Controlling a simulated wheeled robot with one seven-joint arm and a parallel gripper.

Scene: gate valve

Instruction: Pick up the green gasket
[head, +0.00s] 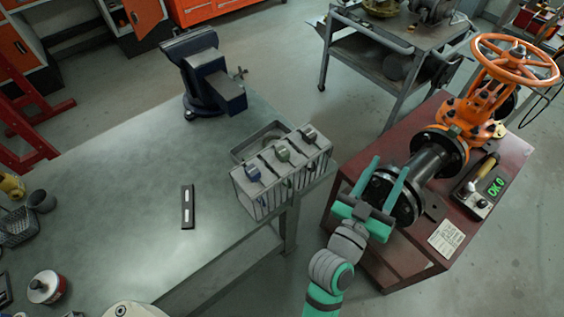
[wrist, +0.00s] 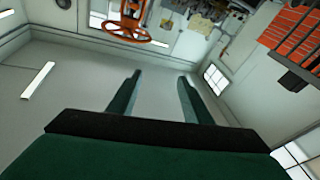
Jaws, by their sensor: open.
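A green-tagged piece (head: 283,153), which I take for the green gasket, sits in the middle of a grey rack (head: 262,205) on the workbench. A blue-tagged piece (head: 252,172) is to its left and a grey-tagged one (head: 308,134) to its right. The parts below the tags are partly hidden by the rack. My gripper (head: 390,165) is open and empty, in front of the valve's dark flange in the head view and well right of the rack. In the wrist view my gripper (wrist: 159,76) points at the room, and no gasket shows there.
The orange gate valve (head: 480,98) with its handwheel (head: 514,59) stands on a red-brown stand (head: 400,260) at right. A blue vise (head: 208,75) is behind the rack. A dark bar (head: 187,207) lies on the bench (head: 120,200). A gap separates bench and stand.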

